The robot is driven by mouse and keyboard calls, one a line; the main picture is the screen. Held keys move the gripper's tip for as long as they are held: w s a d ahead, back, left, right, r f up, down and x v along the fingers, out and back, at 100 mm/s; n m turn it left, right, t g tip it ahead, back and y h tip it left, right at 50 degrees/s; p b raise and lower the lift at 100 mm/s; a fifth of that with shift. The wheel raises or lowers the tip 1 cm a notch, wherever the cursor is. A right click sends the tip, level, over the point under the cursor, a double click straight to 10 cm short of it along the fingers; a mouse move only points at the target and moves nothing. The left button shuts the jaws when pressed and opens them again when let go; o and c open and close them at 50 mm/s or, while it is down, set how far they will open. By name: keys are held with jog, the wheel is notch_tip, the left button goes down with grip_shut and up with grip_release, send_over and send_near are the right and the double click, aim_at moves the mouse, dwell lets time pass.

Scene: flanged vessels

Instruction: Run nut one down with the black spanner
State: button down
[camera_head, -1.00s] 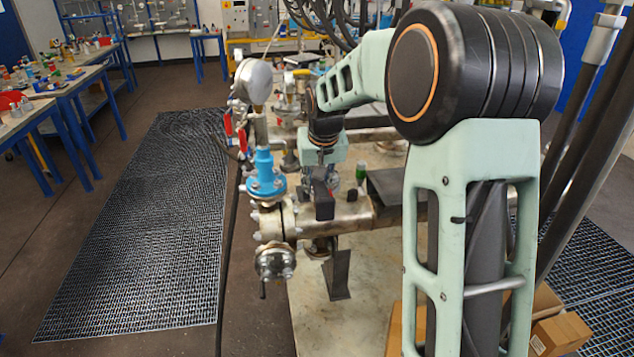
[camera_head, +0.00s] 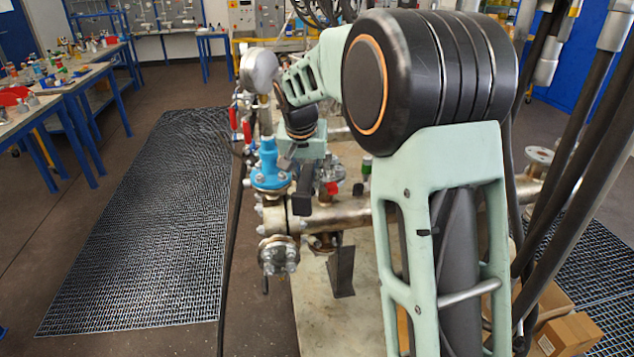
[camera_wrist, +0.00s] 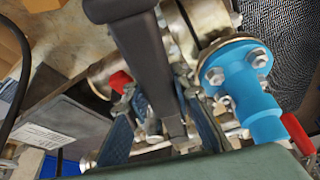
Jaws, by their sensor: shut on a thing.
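My gripper (camera_wrist: 165,118) is shut on the black spanner (camera_wrist: 150,50), a dark bar that runs between its two blue-padded fingers towards the top of the wrist view. In the head view the spanner (camera_head: 302,190) hangs dark and upright beside the blue valve (camera_head: 268,165), above the steel pipe. The blue valve also shows in the wrist view (camera_wrist: 245,85), right of the spanner, with bolts on its flange. The spanner's working end and any nut it meets are not clear to me. I cannot tell which nut is nut one.
A bolted end flange (camera_head: 278,255) sits below the valve. A gauge (camera_head: 258,70) and red handles stand close to my arm. A red-topped part (camera_wrist: 121,82) is left of the fingers. The floor grating (camera_head: 150,230) at left is clear.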

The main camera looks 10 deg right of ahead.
notch_tip(320, 180, up, 5)
jog(key=w+a+m+h+p, duration=0.1)
jog(key=a+m+p, duration=0.1)
jog(key=m+p, duration=0.1)
jog(key=shift+w+a+p, duration=0.15)
jog(key=shift+a+p, duration=0.2)
jog(key=shift+a, duration=0.05)
jog(key=shift+r, duration=0.15)
dwell(0.5)
